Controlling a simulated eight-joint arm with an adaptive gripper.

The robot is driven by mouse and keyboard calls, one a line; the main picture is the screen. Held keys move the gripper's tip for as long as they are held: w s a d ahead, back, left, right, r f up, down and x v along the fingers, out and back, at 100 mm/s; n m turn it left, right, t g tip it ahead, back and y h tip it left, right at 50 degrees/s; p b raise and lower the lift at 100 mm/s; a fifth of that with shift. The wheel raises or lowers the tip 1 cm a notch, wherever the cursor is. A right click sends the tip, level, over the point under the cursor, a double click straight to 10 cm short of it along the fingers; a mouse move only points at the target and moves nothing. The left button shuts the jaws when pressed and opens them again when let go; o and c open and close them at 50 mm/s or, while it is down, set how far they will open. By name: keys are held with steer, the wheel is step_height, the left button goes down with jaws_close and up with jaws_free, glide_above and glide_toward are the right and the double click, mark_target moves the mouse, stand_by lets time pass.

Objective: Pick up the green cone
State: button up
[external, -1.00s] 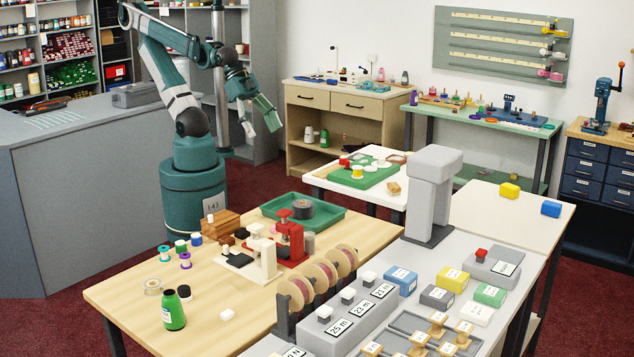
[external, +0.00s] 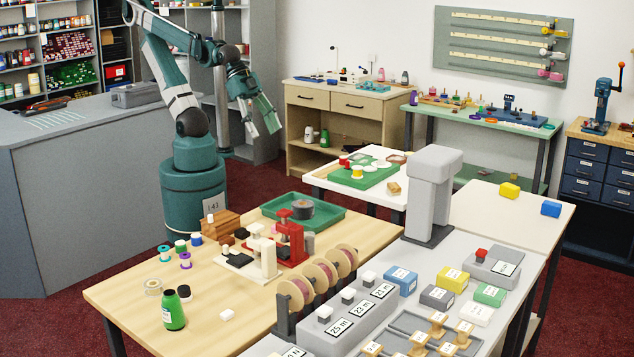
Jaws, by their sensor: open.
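My gripper (external: 264,126) is open and empty, its two fingers pointing down, in the air left of the wooden cabinet in the picture. A small green cone-like item (external: 324,138) stands on that cabinet's lower open shelf beside a similar white one (external: 310,134), to the right of my gripper. I cannot tell for certain which is the task's cone.
The wooden cabinet (external: 343,98) has drawers above its open shelf. The wooden table (external: 130,290) holds thread spools, a green tray (external: 334,224) and red and white devices. A grey counter (external: 75,165) stands left of my base. Red floor shows between the furniture.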

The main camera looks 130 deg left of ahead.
steer(key=w+d+r+m+g+h, duration=0.15)
steer(key=w+d+m, duration=0.25)
steer(key=w+d, duration=0.9)
steer(key=m+g+h+b, duration=0.3)
steer(key=m+g, duration=0.1)
steer(key=m, duration=0.6)
glide_toward(174, 289)
steer(key=shift+y, duration=0.25)
steer(key=x, duration=0.4)
steer(key=d+x, duration=0.1)
steer(key=x, duration=0.3)
steer(key=shift+w+d+r, duration=0.1)
steer(key=shift+w+r, duration=0.05)
steer(key=shift+d+f, duration=0.25)
steer(key=shift+d, duration=0.1)
steer(key=shift+x, duration=1.3)
